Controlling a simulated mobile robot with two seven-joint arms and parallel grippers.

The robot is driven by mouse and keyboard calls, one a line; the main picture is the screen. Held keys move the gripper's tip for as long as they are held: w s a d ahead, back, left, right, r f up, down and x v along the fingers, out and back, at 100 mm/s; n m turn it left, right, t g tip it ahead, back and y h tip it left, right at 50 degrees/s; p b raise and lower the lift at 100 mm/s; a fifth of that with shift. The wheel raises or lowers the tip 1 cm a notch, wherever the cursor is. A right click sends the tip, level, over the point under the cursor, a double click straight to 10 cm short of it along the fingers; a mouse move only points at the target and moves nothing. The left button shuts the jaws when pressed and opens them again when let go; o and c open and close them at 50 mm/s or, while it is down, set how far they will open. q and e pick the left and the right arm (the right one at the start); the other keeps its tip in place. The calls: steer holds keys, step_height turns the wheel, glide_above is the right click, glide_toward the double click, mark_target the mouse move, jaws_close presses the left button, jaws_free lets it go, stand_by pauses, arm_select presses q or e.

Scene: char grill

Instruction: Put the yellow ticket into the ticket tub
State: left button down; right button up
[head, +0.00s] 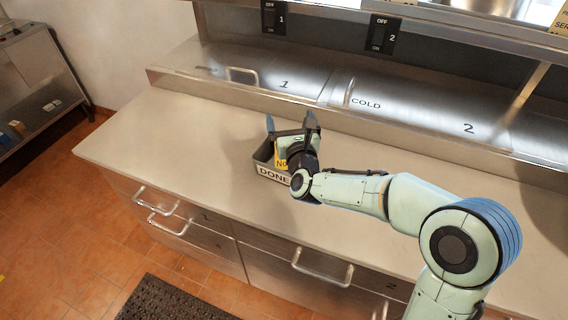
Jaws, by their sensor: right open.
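The ticket tub (265,170) is a small dark box with a "DONE" label on its front, standing on the counter. The yellow ticket (281,162) shows as a small patch with dark lettering at the tub, below my right gripper's fingers. It looks to be within the tub's outline, but the gripper and wrist hide part of it, so I cannot tell how it rests. My right gripper (291,124) is open over the tub, its two fingers apart and pointing to the back of the counter. My left gripper is out of view.
The pale counter (170,140) is clear to the left of the tub. Behind it runs a raised steel ledge (230,90) with numbered lids and handles. Drawers (190,225) with bar handles are below the front edge. A low steel unit (35,85) stands at far left.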

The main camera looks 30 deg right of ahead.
steer(key=b+v, duration=0.3)
steer(key=v, duration=1)
steer(key=shift+w, duration=0.1)
stand_by(0.8)
